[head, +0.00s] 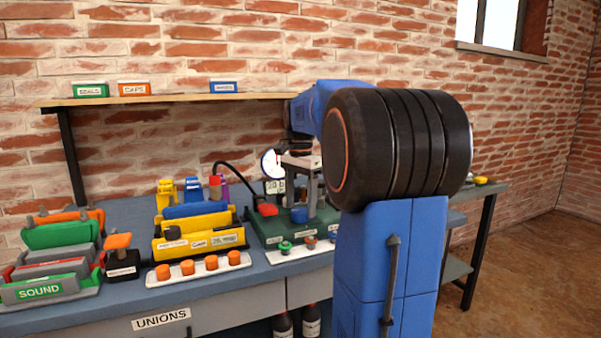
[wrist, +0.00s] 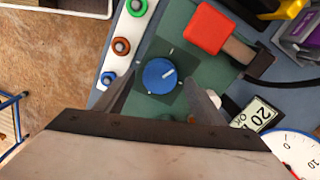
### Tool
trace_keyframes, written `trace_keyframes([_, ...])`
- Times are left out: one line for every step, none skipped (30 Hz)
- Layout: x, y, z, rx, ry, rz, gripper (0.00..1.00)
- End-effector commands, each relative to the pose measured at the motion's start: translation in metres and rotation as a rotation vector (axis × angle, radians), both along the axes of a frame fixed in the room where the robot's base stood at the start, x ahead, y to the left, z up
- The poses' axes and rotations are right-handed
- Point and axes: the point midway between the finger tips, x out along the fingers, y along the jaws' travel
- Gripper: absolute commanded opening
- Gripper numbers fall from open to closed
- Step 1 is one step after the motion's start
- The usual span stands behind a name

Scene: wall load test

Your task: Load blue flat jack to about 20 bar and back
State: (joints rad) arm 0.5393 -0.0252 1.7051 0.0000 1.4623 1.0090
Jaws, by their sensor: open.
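A round blue knob (wrist: 160,75) with a white pointer line sits on the green pump base (wrist: 200,75); its pointer is turned toward the upper right in the wrist view. My gripper (wrist: 160,88) is open, with one finger on each side of the knob; I cannot tell whether they touch it. In the head view my gripper (head: 300,185) is above the blue knob (head: 299,215). A red-ended lever (wrist: 207,28) lies beside it. A small display (wrist: 255,117) seems to read 20 and OK. A dial gauge (wrist: 292,150) is cut off; its reading is unclear.
A white strip (wrist: 124,62) beside the base carries green, orange and blue fittings. Left on the bench are a yellow rack (head: 200,243), orange caps (head: 198,266) and a SOUND tray (head: 45,290). A wall shelf (head: 170,100) holds labelled boxes.

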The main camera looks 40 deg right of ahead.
Motion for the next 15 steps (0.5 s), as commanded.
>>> trace_keyframes([0.001,0.000,0.009,-0.002,-0.004,0.000,0.63])
trace_keyframes([0.000,0.000,0.014,-0.002,-0.003,0.000,0.63])
trace_keyframes([0.001,0.000,0.022,-0.002,-0.004,0.000,0.63])
trace_keyframes([0.001,0.000,0.027,-0.002,-0.004,0.000,0.63])
trace_keyframes([0.001,-0.001,0.034,-0.002,-0.003,0.000,0.63])
trace_keyframes([0.001,-0.001,0.042,-0.002,-0.004,0.000,0.63])
trace_keyframes([0.000,0.000,0.048,-0.002,-0.003,0.000,0.63])
trace_keyframes([0.001,-0.001,0.054,-0.003,-0.004,0.000,0.63])
trace_keyframes([0.001,-0.001,0.062,-0.002,-0.003,0.000,0.63])
trace_keyframes([0.001,-0.001,0.068,-0.002,-0.004,0.000,0.63])
trace_keyframes([0.001,0.000,0.074,-0.002,-0.004,0.000,0.63])
trace_keyframes([0.001,-0.001,0.082,-0.002,-0.004,0.000,0.63])
trace_keyframes([0.001,-0.001,0.088,-0.002,-0.004,0.000,0.63])
trace_keyframes([0.001,-0.001,0.094,-0.002,-0.004,0.000,0.63])
trace_keyframes([0.001,-0.001,0.102,-0.002,-0.004,0.000,0.63])
